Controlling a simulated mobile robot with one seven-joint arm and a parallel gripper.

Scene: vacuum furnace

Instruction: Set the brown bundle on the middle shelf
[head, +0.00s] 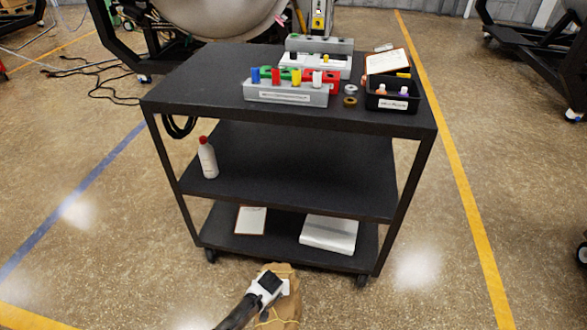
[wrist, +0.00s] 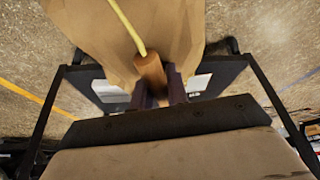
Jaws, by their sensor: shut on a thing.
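The brown bundle (head: 287,307) is at the bottom of the head view, in front of the cart, with yellow cord on it. My gripper (head: 272,283) is shut on it. In the wrist view the bundle (wrist: 185,25) fills the top middle, with a yellow cord across it, and the fingers (wrist: 160,88) close on a narrow brown part. The middle shelf (head: 290,178) of the black cart is a dark flat board. It lies beyond my gripper and the bundle, which are apart from it. The bundle's lower end is cut off in the head view.
A white bottle with a red cap (head: 207,158) stands at the middle shelf's left; the rest looks clear. The top shelf (head: 200,80) above carries racks and a black bin (head: 392,101). The bottom shelf holds a clipboard (head: 251,220) and a white stack (head: 329,234).

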